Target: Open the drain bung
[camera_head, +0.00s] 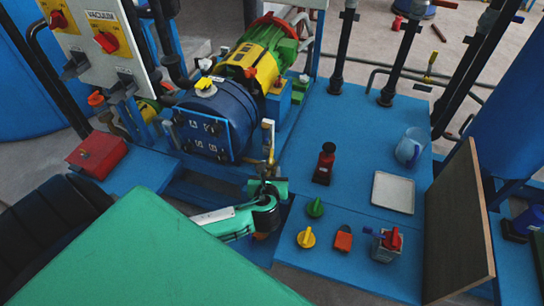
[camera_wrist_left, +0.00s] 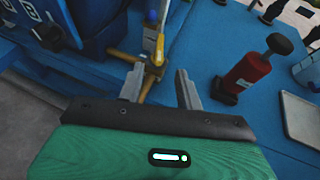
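My left gripper (camera_head: 267,182) reaches in beside the brass pipe fitting (camera_head: 264,165) below the blue vessel (camera_head: 208,115). In the left wrist view the left gripper (camera_wrist_left: 159,82) is open, its two grey fingers apart with nothing held between them. The brass fitting (camera_wrist_left: 153,68) with its upright stem stands just beyond the fingertips, closer to the left finger; contact cannot be told. I cannot single out the drain bung for certain; it may be part of this fitting. The right gripper is not in view.
A red bottle (camera_head: 324,163) stands right of the gripper, near a pale tray (camera_head: 393,192) and a clear jug (camera_head: 410,147). Green (camera_head: 315,207) and yellow (camera_head: 306,237) knobs lie in front. A brown board (camera_head: 459,230) stands at the right.

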